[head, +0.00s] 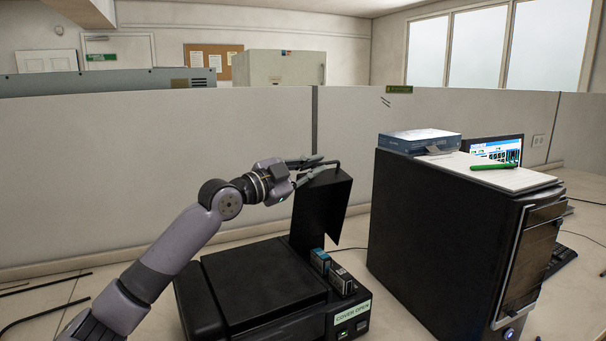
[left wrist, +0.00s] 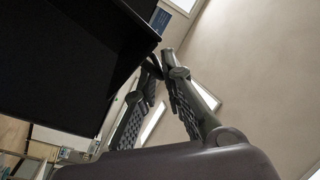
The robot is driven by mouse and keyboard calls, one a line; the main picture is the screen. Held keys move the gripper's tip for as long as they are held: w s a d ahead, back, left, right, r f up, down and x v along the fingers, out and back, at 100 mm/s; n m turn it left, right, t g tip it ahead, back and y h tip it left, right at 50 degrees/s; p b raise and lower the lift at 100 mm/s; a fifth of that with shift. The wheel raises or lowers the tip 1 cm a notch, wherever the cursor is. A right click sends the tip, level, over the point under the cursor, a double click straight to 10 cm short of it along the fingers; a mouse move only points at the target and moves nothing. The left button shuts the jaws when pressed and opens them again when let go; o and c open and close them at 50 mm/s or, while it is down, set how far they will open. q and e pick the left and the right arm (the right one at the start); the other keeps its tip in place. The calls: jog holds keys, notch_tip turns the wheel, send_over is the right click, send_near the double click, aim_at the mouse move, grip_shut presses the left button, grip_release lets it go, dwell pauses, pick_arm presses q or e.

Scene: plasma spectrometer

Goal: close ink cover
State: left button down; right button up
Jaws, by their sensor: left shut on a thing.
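The black ink cover (head: 322,209) stands upright, open, on the right part of the black printer (head: 262,285). Ink cartridges (head: 341,279) show in the bay below it. A label on the printer front reads "COVER OPEN" (head: 353,313). My left gripper (head: 322,168) is at the top edge of the cover, its fingers shut on that edge. In the left wrist view the fingers (left wrist: 160,65) come together at the corner of the dark cover (left wrist: 75,60). The exact contact is hard to see there. My right gripper is in neither view.
A large black computer tower (head: 440,235) stands right of the printer, with a box (head: 420,141) and a green pen (head: 491,167) on top. A laptop (head: 495,150) is behind it. A grey partition (head: 150,180) runs behind the desk. Dark cables lie at the left.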

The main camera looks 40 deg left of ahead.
pick_arm(q)
jog(key=shift+s+d+f+m+b, duration=0.25)
jog(key=shift+d+m+b, duration=0.1)
jog(key=shift+d, duration=0.25)
jog(key=shift+s+d+f+m+b, duration=0.25)
jog(key=shift+d+m+b, duration=0.1)
jog(key=shift+d, duration=0.25)
jog(key=c, duration=1.7)
grip_release()
jog(key=shift+f, duration=0.1)
jog(key=v, duration=1.2)
jog(key=shift+a, duration=0.1)
jog(key=shift+c, duration=0.3)
